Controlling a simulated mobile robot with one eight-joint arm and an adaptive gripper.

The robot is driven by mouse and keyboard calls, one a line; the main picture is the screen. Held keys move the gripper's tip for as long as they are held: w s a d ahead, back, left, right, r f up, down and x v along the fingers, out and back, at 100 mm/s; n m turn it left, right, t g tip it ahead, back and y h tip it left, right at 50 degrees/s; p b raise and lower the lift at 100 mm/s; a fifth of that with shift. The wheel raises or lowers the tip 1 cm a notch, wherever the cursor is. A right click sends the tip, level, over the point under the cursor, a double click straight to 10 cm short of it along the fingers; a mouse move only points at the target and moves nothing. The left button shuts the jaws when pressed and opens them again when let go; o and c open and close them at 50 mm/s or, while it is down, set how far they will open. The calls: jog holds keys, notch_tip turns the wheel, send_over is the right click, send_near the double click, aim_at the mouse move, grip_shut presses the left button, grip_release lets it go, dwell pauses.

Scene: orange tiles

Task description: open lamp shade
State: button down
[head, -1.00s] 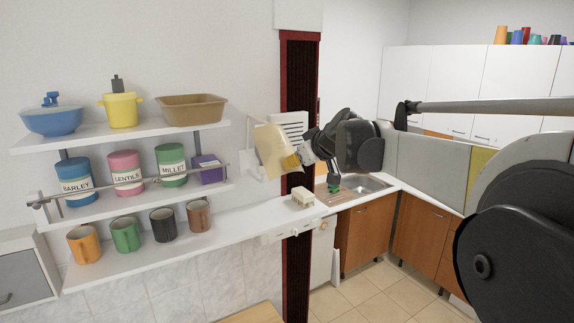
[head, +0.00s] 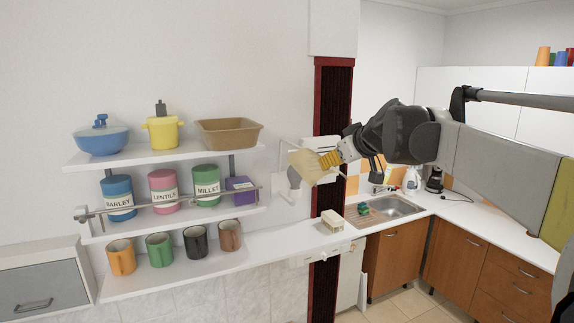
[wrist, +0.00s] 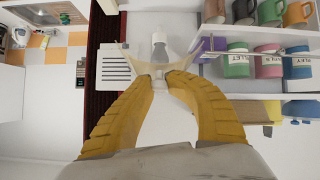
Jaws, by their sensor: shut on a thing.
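The lamp shade (head: 306,167) is a thin beige panel on a white wall lamp (head: 291,190), right of the shelves. It is tilted outward, and a grey-white bulb-like part (head: 294,178) shows beneath it. My gripper (head: 324,161), with yellow ribbed fingers, is at the shade's right edge. In the wrist view my gripper (wrist: 160,78) has its fingertips close together on the near edge of the shade (wrist: 127,60). The bulb (wrist: 159,46) shows beyond the fingertips. The exact contact on the edge is partly hidden by the fingers.
Wall shelves (head: 165,155) with jars, mugs and bowls stand close on the left. A small cream box (head: 333,221) lies on the ledge below the lamp. A dark red-framed column (head: 333,100) is behind. A sink (head: 398,206) is at right.

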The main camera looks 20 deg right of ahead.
dwell(0.3)
jog(key=c, duration=1.5)
grip_release()
jog(key=shift+o, duration=1)
jog(key=shift+w+d, duration=0.1)
jog(key=shift+w, duration=0.05)
jog(key=v, duration=1.2)
jog(key=shift+f, duration=0.1)
